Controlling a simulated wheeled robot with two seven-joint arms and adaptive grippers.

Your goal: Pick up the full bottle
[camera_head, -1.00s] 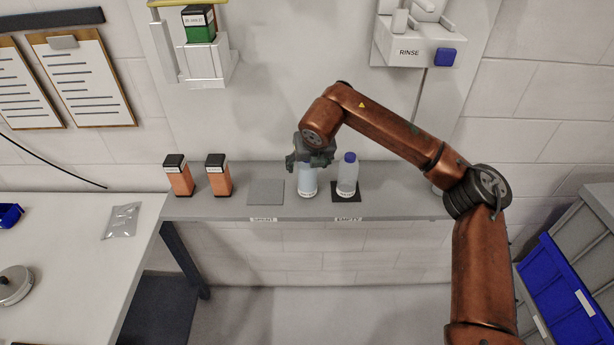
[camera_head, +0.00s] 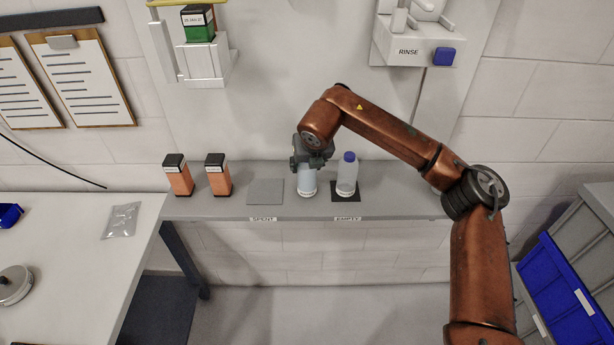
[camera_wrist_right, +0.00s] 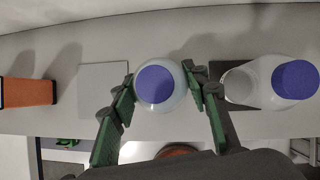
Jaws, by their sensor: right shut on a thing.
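A pale blue bottle (camera_head: 307,184) stands upright on the grey shelf, between a grey square pad and a dark square pad. My right gripper (camera_head: 308,164) is shut on its upper part and hides its cap in the head view. In the right wrist view the bottle's blue cap (camera_wrist_right: 155,84) shows from above, with a green-padded finger on each side of the bottle. A second, clearer bottle (camera_head: 347,178) with a blue cap stands on the dark pad, just right of the gripper; it also shows in the wrist view (camera_wrist_right: 264,82). My left gripper is not in view.
The shelf (camera_head: 400,204) bears a grey pad (camera_head: 266,192) by the SPENT label and a dark pad (camera_head: 343,197) by the EMPTY label. Two orange-black blocks (camera_head: 180,178) (camera_head: 218,177) stand at left. A RINSE unit (camera_head: 415,45) hangs above right.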

